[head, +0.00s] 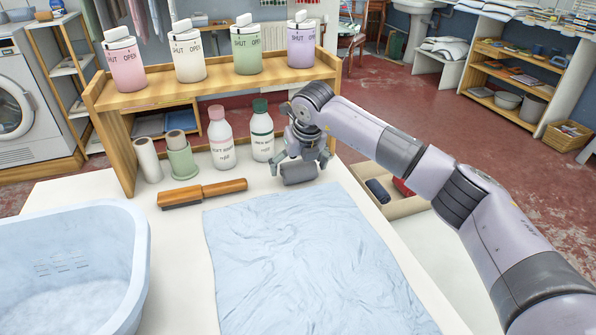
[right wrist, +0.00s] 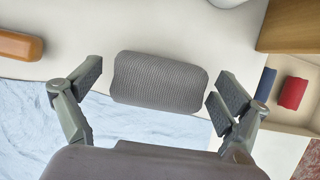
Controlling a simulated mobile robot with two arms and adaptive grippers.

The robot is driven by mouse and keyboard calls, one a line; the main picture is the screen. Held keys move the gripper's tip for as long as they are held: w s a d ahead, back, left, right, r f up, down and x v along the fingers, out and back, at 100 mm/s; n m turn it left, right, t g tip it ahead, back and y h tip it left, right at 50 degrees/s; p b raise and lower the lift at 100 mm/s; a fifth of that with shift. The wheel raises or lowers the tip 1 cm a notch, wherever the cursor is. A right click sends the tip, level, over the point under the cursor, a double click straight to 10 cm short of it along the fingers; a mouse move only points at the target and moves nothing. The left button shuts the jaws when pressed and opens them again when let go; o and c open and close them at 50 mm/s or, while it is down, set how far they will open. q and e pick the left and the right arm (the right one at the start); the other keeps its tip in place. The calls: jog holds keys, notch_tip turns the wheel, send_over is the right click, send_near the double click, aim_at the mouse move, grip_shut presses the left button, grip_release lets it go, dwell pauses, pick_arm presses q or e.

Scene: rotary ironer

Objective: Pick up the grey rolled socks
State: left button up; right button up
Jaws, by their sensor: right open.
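The grey rolled socks (head: 298,172) lie on the white table at the far edge of the light blue cloth, and they show as a ribbed grey roll in the right wrist view (right wrist: 160,82). My right gripper (head: 303,160) is just above them. In the right wrist view its open fingers (right wrist: 158,88) stand on either side of the roll, with a gap at each end. I cannot tell how high above the table the fingertips are. My left gripper is not in view.
The light blue cloth (head: 300,255) covers the near table. A wooden brush (head: 202,193) lies left. Two bottles (head: 221,140) (head: 262,132) stand behind. A tray (head: 408,207) at right holds dark blue (head: 377,190) and red (head: 402,187) rolls. A blue tub (head: 140,262) stands left.

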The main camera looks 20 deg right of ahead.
jog(key=c, duration=1.2)
